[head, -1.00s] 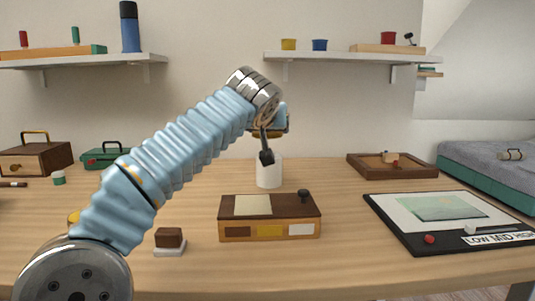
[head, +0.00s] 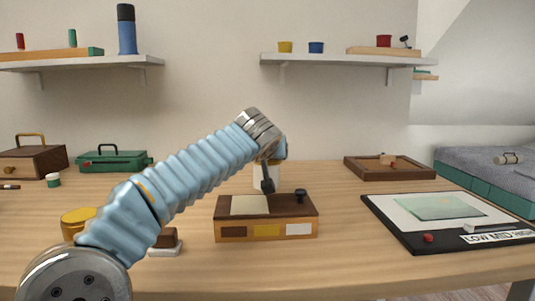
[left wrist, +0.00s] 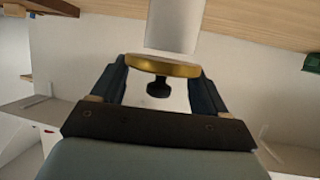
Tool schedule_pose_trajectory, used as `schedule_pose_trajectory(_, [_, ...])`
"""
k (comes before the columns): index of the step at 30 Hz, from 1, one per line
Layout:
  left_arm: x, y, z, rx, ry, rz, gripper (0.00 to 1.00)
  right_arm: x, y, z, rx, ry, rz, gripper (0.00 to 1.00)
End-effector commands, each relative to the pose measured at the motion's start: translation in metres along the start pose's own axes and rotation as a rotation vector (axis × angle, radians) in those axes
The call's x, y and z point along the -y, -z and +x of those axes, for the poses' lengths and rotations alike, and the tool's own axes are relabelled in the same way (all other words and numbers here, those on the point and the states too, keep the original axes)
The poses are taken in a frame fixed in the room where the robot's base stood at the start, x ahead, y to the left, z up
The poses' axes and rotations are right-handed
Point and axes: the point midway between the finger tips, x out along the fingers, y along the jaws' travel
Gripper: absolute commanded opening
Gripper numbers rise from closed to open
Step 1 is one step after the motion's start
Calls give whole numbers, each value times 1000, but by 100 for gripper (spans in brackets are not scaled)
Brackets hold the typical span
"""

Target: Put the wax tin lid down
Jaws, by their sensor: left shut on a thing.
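My left gripper (head: 270,174) hangs over the table at the middle of the head view, above the back of the brown-topped box (head: 281,205). In the left wrist view its two dark fingers (left wrist: 160,72) are shut on the wax tin lid (left wrist: 165,65), a gold disc with a black knob. The lid is mostly hidden behind the gripper in the head view. A round yellow tin (head: 76,222), perhaps the wax tin, stands at the left, partly behind my arm. My right gripper is not in view.
A white cylinder (head: 258,178) stands just behind the gripper; it also shows in the left wrist view (left wrist: 176,25). A brown-and-white block (head: 167,241) sits at the front left. A black-framed board (head: 400,226) and wooden tray (head: 352,170) are at the right. Table between box and board is clear.

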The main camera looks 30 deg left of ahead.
Motion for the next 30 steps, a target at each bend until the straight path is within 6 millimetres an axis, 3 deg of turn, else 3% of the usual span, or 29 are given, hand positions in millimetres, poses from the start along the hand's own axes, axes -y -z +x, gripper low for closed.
schedule_pose_trajectory(7, [0, -8, 3, 0, 0, 0, 46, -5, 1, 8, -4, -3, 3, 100])
schedule_pose_trajectory(8, [0, -7, 3, 0, 0, 0, 76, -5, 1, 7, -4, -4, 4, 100])
schedule_pose_trajectory(13, [0, -6, 3, 0, 0, 0, 100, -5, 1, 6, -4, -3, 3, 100])
schedule_pose_trajectory(20, [0, -5, 2, 0, 0, 0, 100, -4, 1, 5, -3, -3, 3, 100])
schedule_pose_trajectory(25, [0, 10, -4, 0, 1, 0, 100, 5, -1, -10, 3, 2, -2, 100])
schedule_pose_trajectory(30, [0, 4, -43, -4, -2, -1, 100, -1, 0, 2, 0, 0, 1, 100])
